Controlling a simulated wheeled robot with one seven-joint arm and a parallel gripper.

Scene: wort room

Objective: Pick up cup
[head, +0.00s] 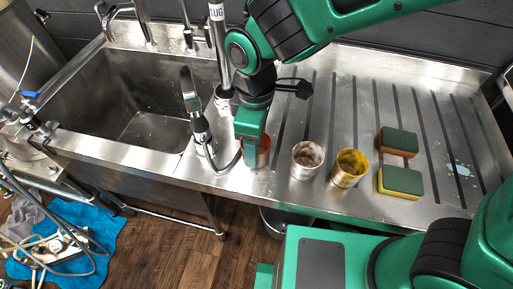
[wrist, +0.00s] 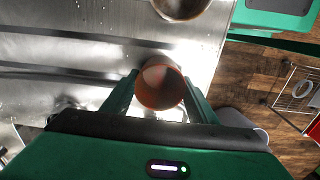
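A copper-orange cup (wrist: 160,88) stands on the steel drainboard near its front edge. In the head view the cup (head: 264,150) is partly hidden by my gripper (head: 252,135), which points down over it. In the wrist view my gripper (wrist: 160,85) has its two fingers apart, one on each side of the cup, with the tips very near its wall. I cannot make out whether they touch it. A whitish, stained cup (head: 306,160) and a yellow-gold cup (head: 349,168) stand to the right.
Two green-topped sponges (head: 397,142) (head: 400,181) lie right of the cups. A steel sink (head: 150,100) with taps is at left. The grooved drainboard (head: 350,85) is clear behind the cups. A blue cloth (head: 68,240) with hoses lies on the floor.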

